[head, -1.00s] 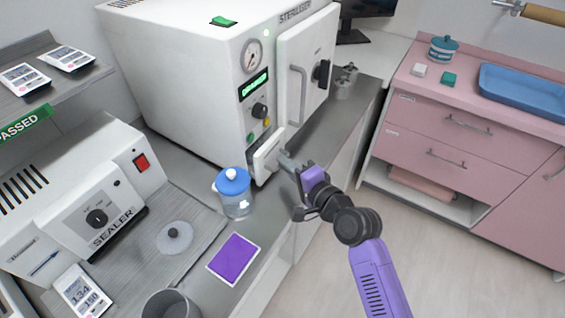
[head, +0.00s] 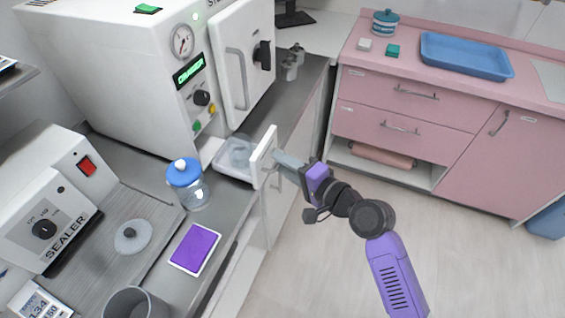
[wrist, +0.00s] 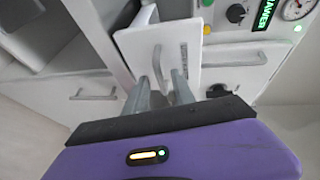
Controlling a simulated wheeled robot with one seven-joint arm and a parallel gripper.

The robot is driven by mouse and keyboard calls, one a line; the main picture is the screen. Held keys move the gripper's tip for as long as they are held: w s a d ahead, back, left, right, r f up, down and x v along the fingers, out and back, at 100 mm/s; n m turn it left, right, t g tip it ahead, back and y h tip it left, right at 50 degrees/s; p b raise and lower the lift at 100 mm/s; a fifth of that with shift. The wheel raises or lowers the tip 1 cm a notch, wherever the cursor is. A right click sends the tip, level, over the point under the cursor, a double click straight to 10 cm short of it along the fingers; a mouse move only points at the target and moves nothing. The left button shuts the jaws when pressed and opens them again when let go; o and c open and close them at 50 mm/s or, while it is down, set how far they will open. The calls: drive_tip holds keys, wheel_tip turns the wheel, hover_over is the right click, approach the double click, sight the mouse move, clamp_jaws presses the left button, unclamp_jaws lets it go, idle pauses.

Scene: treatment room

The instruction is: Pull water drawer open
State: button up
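The water drawer (head: 234,157) is a shallow clear-and-white tray low on the front of the white steriliser (head: 120,80). It is pulled out, and liquid-like clear contents show inside. Its white front plate (head: 263,157) faces my arm; in the wrist view the plate (wrist: 185,50) fills the middle, with a slim vertical handle (wrist: 157,62). My gripper (head: 278,160) is at this plate, its two grey fingers (wrist: 162,90) on either side of the handle. It appears shut on the handle, though the contact itself is partly hidden.
The floor (head: 400,240) to the right is clear before pink cabinets (head: 400,115).

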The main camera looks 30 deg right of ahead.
drive_tip(key=shift+r, duration=0.1)
drive_tip(key=b+v, duration=0.1)
drive_tip(key=v, duration=0.6)
drive_tip(key=shift+s, duration=0.4)
drive_tip(key=shift+r, duration=0.1)
